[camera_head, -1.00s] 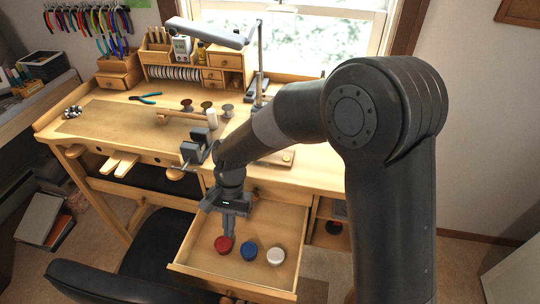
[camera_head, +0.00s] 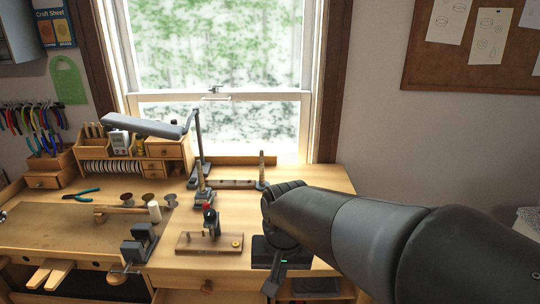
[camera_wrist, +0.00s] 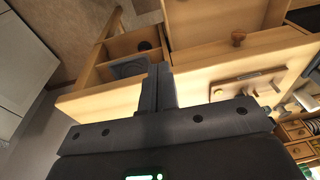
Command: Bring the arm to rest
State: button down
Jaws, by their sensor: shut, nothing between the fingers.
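My gripper (camera_head: 272,288) is shut and empty at the front edge of the workbench, low in the head view, with my arm reaching in from the right. In the wrist view its dark fingers (camera_wrist: 158,75) lie together with nothing between them. Nothing touches the fingertips that I can see.
The workbench (camera_head: 75,230) holds a vise (camera_head: 139,245), a small wooden stand (camera_head: 210,242), a lamp (camera_head: 145,126) and pliers (camera_head: 82,194). The window (camera_head: 215,60) is behind.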

jog(key=s+d+r+t, duration=0.2)
jog(key=s+d+r, duration=0.1)
jog(key=d, duration=0.3)
jog(key=s+d+r+t, duration=0.2)
jog(key=s+d, duration=0.3)
jog(key=d, duration=0.2)
jog(key=shift+s+d+r+h, duration=0.15)
jog(key=shift+r+h, duration=0.15)
jog(key=shift+r, duration=0.1)
